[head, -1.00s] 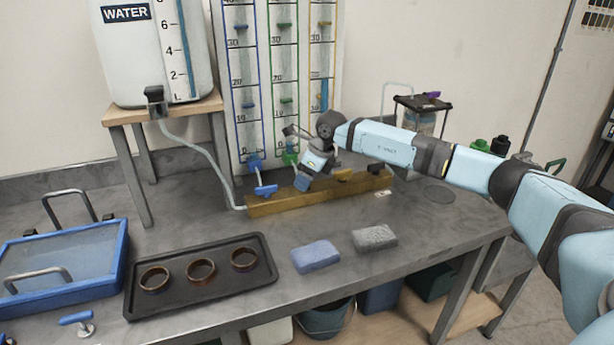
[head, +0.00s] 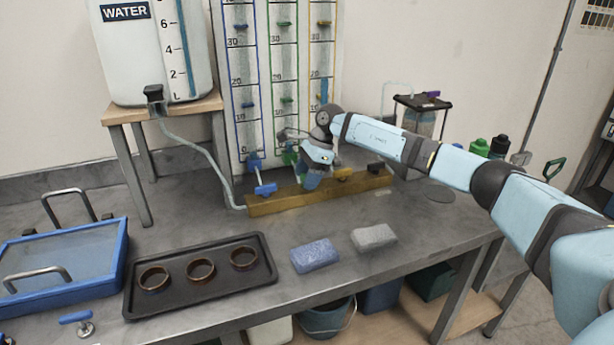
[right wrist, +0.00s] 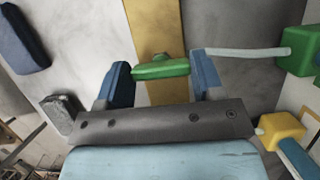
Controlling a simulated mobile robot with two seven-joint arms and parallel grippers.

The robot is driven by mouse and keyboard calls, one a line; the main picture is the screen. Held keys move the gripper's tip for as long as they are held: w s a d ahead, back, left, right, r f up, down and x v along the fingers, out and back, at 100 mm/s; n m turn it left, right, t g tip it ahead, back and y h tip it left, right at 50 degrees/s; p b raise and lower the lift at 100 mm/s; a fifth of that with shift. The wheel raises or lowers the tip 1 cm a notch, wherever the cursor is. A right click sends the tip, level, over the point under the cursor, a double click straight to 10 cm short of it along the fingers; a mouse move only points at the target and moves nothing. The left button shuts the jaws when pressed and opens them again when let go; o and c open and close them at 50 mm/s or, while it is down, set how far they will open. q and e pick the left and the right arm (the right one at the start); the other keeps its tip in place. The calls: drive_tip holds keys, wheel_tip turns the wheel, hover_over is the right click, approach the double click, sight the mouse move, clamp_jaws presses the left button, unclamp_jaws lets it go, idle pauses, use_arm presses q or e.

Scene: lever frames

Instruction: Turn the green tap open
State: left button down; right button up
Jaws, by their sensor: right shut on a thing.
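The green tap's handle (right wrist: 160,70) shows in the right wrist view as a green bar above the wooden rail (right wrist: 160,30). My right gripper (right wrist: 163,74) is shut on it, with one blue finger at each end of the bar. In the head view my right gripper (head: 313,180) is at the wooden rail (head: 275,207), between the blue tap (head: 265,189) and the yellow tap (head: 342,174). It hides most of the green tap there. A green fitting (head: 290,157) shows behind it at the foot of the green column. My left gripper is not in view.
A black tap (head: 376,168) is at the rail's right end. The water tank (head: 150,55) stands on a wooden stand at the left. A dark tray (head: 135,300) with rings, a blue sponge (head: 315,256) and a grey sponge (head: 374,237) lie in front.

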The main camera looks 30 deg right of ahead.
idle(0.4)
drive_tip(key=o, duration=0.9)
drive_tip(key=shift+r, duration=0.1)
drive_tip(key=v, duration=1.3)
drive_tip(key=shift+d+r+p, duration=0.15)
drive_tip(key=shift+r+p, duration=0.2)
drive_tip(key=shift+p, duration=0.05)
drive_tip(key=shift+f, duration=0.1)
